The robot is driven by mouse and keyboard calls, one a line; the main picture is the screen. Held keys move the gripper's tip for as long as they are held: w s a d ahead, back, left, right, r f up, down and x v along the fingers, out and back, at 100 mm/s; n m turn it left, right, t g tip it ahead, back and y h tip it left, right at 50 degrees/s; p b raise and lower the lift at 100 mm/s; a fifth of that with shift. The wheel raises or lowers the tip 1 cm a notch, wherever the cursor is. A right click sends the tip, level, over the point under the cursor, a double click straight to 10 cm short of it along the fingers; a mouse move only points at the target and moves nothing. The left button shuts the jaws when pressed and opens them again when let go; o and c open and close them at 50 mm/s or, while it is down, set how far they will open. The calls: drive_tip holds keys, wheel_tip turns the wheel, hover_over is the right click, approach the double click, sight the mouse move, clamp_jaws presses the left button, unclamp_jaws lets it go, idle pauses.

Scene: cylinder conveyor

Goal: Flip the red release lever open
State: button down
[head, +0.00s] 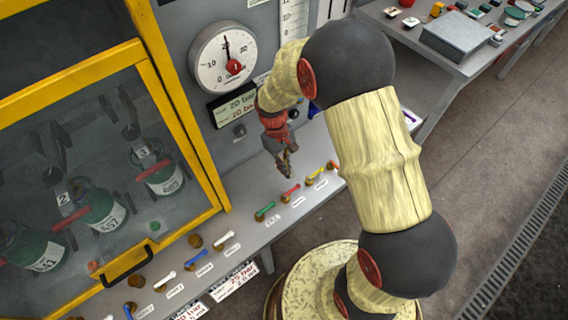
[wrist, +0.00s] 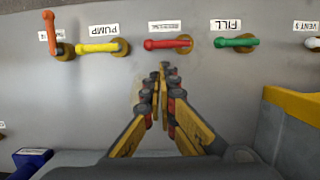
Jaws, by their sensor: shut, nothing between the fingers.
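The red lever (head: 291,189) is on the grey sloped panel, between the green lever (head: 265,209) and the yellow lever (head: 315,174). In the wrist view the red lever (wrist: 166,43) lies sideways on its brass pivot, with an upside-down white label above it, too small to read surely. My gripper (head: 287,174) is over the panel near the red lever. In the wrist view my gripper (wrist: 164,68) has its fingertips together and empty, just below the red lever in the picture. I cannot tell whether they touch the panel.
An orange lever (wrist: 51,33) beyond the yellow one stands crosswise. A white lever (wrist: 313,43) is at the right edge. In the head view, a yellow-framed cabinet (head: 182,125) with cylinders is on the left, a gauge (head: 224,57) behind, and a side table (head: 423,52) at the back right.

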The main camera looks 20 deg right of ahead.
sight(291, 191)
drive_tip(key=shift+b+x, duration=0.45)
drive_tip(key=shift+x, duration=1.8)
